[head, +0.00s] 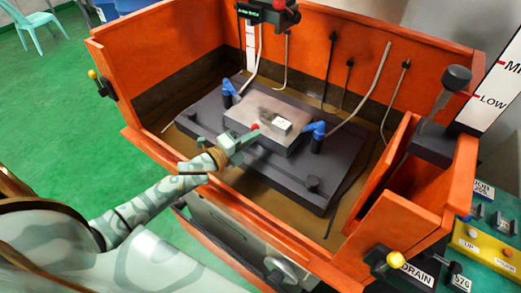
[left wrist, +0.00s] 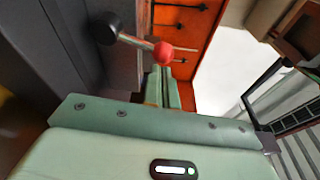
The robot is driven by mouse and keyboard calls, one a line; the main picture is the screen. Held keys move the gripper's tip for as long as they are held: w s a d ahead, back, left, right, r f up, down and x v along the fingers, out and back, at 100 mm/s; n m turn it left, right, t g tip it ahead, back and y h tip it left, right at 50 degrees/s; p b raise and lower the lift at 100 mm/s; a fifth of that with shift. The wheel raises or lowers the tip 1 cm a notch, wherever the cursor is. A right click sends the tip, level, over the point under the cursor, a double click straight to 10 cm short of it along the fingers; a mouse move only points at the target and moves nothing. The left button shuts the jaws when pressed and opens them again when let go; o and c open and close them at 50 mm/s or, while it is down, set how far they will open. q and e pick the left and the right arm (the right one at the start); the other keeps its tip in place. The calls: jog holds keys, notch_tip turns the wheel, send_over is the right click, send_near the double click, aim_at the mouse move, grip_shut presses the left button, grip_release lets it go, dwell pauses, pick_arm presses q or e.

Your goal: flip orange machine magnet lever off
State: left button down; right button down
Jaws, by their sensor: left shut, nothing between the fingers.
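The orange machine (head: 330,45) holds a dark magnet block (head: 215,130) in its tank. A lever with a red ball end (head: 255,127) shows at the block; in the left wrist view the red ball (left wrist: 163,53) sits on a thin rod leading to a dark round knob (left wrist: 105,28). My left gripper (head: 246,137) reaches over the tank's front wall, its fingers shut and empty. Its fingertips (left wrist: 165,72) are close to the red ball; I cannot tell whether they touch. Part of the lever is hidden by the gripper. My right gripper is not in view.
A metal plate with a small white block (head: 282,125) lies on the magnet block. Blue nozzles (head: 314,132) stand beside it. A dark machine head (head: 268,12) hangs above.

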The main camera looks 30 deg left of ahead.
pick_arm(q)
jog(key=a+n, duration=0.1)
jog(key=n, duration=0.1)
jog(key=shift+w+a+r+n+t, duration=0.15)
jog(key=shift+a+r+n+t, duration=0.15)
jog(key=shift+a+n, duration=0.1)
jog(key=a+n, duration=0.1)
jog(key=a+n+t, duration=0.1)
jog(key=n, duration=0.1)
jog(key=shift+w+a+n+b, duration=0.1)
jog(key=shift+w+n+b, duration=0.05)
jog(key=shift+n+b, duration=0.15)
jog(key=n, duration=0.1)
jog(key=a+n, duration=0.1)
jog(key=n, duration=0.1)
jog(key=a+n, duration=0.1)
jog(key=n, duration=0.1)
jog(key=shift+w+a+f+t+y+b, duration=0.2)
jog(key=shift+a+f+t+y+b, duration=0.1)
jog(key=shift+t+b, duration=0.1)
jog(key=shift+w+a+f+n+t+y, duration=0.15)
jog(key=shift+a+f+n+y, duration=0.2)
jog(key=shift+n, duration=0.7)
jog(key=shift+s+a+f+n+t+y, duration=0.15)
jog(key=shift+a+n, duration=0.25)
jog(key=shift+n, duration=0.65)
jog(key=shift+w, duration=0.1)
